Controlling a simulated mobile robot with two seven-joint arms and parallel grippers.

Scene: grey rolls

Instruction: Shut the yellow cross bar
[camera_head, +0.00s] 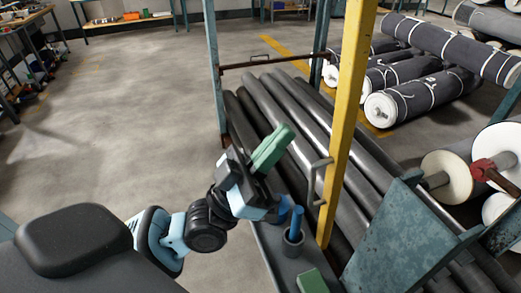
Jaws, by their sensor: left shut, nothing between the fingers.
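The yellow cross bar (350,110) stands roughly upright in front of the rack of long dark rolls. A grey handle (314,182) juts from its left side near the lower end. My left gripper (281,138) has green fingers, shut and empty, pointing up and to the right. In the picture it is left of the handle, with a gap between them. A blue pin (297,220) stands in a grey cup (292,243) below the handle, just right of my left wrist.
Long dark rolls (290,100) fill the rack behind the bar, with a blue-green post (213,65) at its left. A blue-green metal plate (395,240) is at lower right. A green piece (312,281) shows at the bottom. Open floor (130,110) lies left.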

